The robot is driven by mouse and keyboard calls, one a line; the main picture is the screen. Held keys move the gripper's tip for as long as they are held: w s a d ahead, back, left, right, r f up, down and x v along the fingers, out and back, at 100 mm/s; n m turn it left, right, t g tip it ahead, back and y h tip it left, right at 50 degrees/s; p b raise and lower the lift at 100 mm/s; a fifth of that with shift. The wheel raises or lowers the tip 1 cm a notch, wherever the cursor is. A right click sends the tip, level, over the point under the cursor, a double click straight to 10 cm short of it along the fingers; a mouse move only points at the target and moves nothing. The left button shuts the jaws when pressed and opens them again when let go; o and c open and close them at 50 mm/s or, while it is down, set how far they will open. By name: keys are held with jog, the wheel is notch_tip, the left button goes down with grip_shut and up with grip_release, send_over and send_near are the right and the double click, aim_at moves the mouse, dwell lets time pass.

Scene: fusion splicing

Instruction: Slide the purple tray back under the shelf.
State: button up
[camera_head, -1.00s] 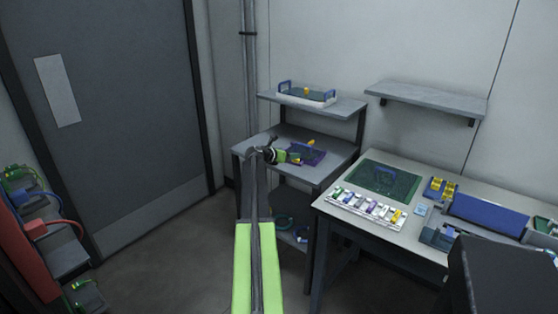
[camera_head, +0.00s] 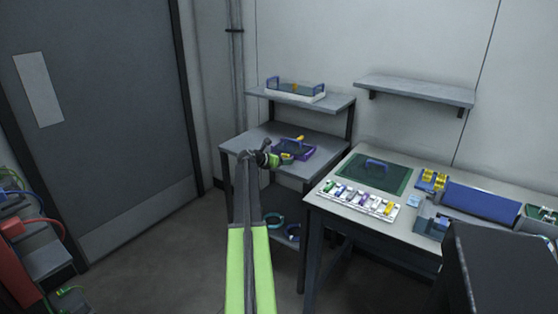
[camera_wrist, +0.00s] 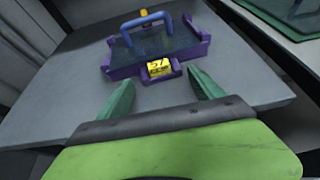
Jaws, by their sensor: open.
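The purple tray (camera_head: 297,150) lies on the middle level of the grey shelf unit, in front of the upright posts and below the upper shelf (camera_head: 325,103). In the wrist view the purple tray (camera_wrist: 195,47) has a dark inside, a blue handle (camera_wrist: 146,20) across it and a yellow numbered label (camera_wrist: 159,68) in a purple holder on its near side. My gripper (camera_head: 281,157) is just to the left of the tray in the head view. In the wrist view my gripper (camera_wrist: 162,90) is open, its two green fingers apart and pointing at the label side, with nothing between them.
A white tray with blue handles (camera_head: 296,95) stands on the upper shelf. The workbench (camera_head: 330,197) at the right holds a green mat (camera_head: 345,178), a row of coloured pieces (camera_head: 358,199) and blue equipment. Bare shelf surface lies around the purple tray.

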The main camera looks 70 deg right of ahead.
jog(key=shift+s+d, duration=0.2)
jog(key=shift+d, duration=0.5)
jog(key=shift+s+d, duration=0.15)
jog(key=shift+d, duration=0.5)
jog(key=w+a+r+p, duration=0.1)
jog(key=w+a, duration=0.1)
jog(key=a, duration=0.7)
jog(key=w+a+r+p, duration=0.1)
jog(key=w+a, duration=0.2)
jog(key=a, duration=0.7)
jog(key=shift+a, duration=0.2)
